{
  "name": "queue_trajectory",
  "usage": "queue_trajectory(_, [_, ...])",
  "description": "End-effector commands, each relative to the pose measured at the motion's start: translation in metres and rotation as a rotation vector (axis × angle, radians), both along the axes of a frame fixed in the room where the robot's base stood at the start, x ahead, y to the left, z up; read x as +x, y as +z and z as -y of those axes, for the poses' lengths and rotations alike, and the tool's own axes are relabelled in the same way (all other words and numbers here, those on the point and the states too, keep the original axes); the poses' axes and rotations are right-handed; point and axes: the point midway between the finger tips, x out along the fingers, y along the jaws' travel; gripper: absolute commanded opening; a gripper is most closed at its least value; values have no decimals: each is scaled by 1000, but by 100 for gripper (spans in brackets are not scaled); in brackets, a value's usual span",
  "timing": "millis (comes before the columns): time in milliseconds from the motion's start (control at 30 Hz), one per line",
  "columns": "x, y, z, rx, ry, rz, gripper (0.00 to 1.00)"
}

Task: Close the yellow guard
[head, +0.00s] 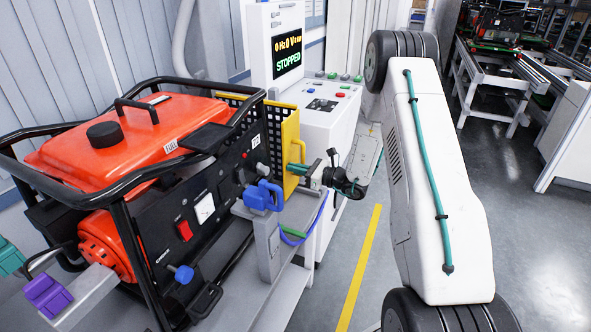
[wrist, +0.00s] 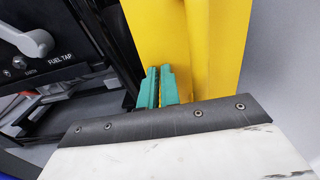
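The yellow guard (head: 291,139) stands upright at the right end of the generator in the head view, with a black mesh panel running left from it. In the wrist view its yellow face (wrist: 155,35) fills the upper middle, with a vertical bend to the right. My gripper (head: 299,160) is at the guard's right side. In the wrist view its two teal fingers (wrist: 158,87) are almost together, with only a narrow gap, and their tips overlap the lower yellow face. I cannot tell whether they touch it.
The red generator (head: 130,135) in its black frame fills the left. Behind the guard is a white control cabinet (head: 322,115), its screen reading STOPPED. A blue clamp (head: 264,196) sits just left of my gripper. Open floor with a yellow line (head: 360,265) lies to the right.

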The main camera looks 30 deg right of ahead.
Motion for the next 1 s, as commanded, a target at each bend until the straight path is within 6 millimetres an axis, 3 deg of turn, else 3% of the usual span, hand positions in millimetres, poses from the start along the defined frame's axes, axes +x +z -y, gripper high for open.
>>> queue_trajectory(100, [4, 3, -5, -2, 10, 7, 0])
queue_trajectory(267, [-3, 3, 2, -2, 9, 7, 0])
queue_trajectory(433, [-24, 2, 28, 1, -1, 3, 0])
queue_trajectory(600, [-59, 1, 54, 1, -3, 2, 0])
queue_trajectory(800, [-87, 1, 73, 2, 2, 1, 0])
queue_trajectory(1000, [-100, 1, 81, 1, 5, 2, 0])
